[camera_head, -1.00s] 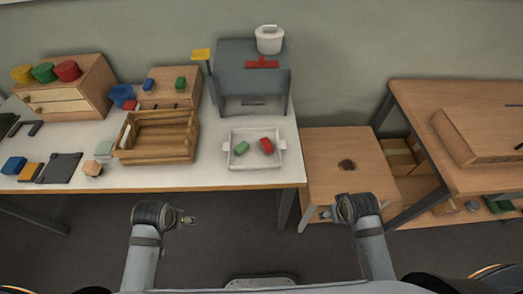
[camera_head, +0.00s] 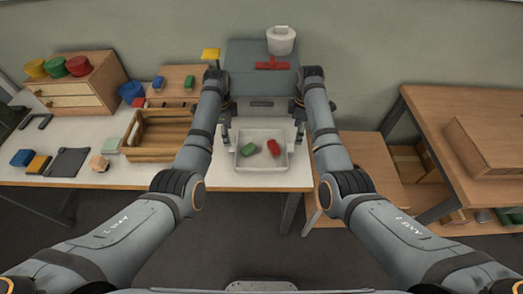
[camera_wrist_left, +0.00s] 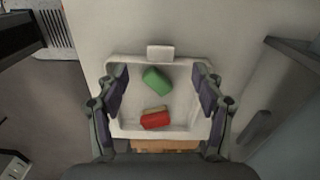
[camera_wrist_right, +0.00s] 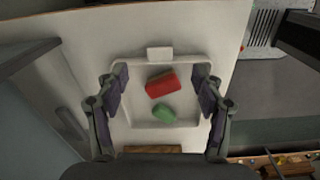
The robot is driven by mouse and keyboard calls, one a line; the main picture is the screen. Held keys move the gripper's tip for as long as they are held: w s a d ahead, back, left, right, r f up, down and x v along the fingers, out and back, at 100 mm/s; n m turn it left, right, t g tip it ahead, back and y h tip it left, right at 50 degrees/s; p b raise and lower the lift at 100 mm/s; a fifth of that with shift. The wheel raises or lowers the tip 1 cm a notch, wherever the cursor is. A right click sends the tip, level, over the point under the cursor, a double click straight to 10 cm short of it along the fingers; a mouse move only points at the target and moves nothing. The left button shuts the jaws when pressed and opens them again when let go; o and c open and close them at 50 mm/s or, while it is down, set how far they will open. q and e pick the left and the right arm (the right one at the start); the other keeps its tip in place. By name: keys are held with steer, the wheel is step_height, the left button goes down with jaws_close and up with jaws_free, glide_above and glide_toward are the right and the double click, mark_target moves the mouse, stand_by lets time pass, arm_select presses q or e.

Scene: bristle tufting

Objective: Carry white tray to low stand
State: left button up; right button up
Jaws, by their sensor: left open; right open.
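The white tray (camera_head: 262,167) sits flat near the front right of the white table, with a green block (camera_head: 248,150) and a red block (camera_head: 273,148) in it. My left gripper (camera_head: 228,128) is open at the tray's left end; my right gripper (camera_head: 299,128) is open at its right end. In the left wrist view the tray's far handle (camera_wrist_left: 160,52) shows beyond my spread fingers; in the right wrist view the opposite handle (camera_wrist_right: 160,53) shows. The handle nearest each gripper is hidden. The low wooden stand (camera_head: 372,160) is to the right, partly behind my right arm.
A slatted wooden crate (camera_head: 160,154) stands left of the tray. A grey housing (camera_head: 260,85) with a red part (camera_head: 272,63) and a white pot (camera_head: 281,40) stands behind it. A taller wooden table (camera_head: 470,110) is at the far right.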

mark_target(232, 147)
arm_select(q)
steer(key=shift+w+d+r+m, duration=0.1)
steer(key=shift+d+r+m, duration=0.3)
steer(key=shift+r+m, duration=0.1)
step_height(232, 147, down, 10)
steer(key=shift+r, duration=0.1)
arm_select(e)
steer(key=shift+n, duration=0.5)
steer(key=f, duration=0.8)
steer(key=shift+w+a+f, duration=0.1)
steer(key=shift+a+f, duration=0.3)
arm_select(q)
steer(key=c, duration=1.4)
arm_select(e)
steer(key=c, duration=1.4)
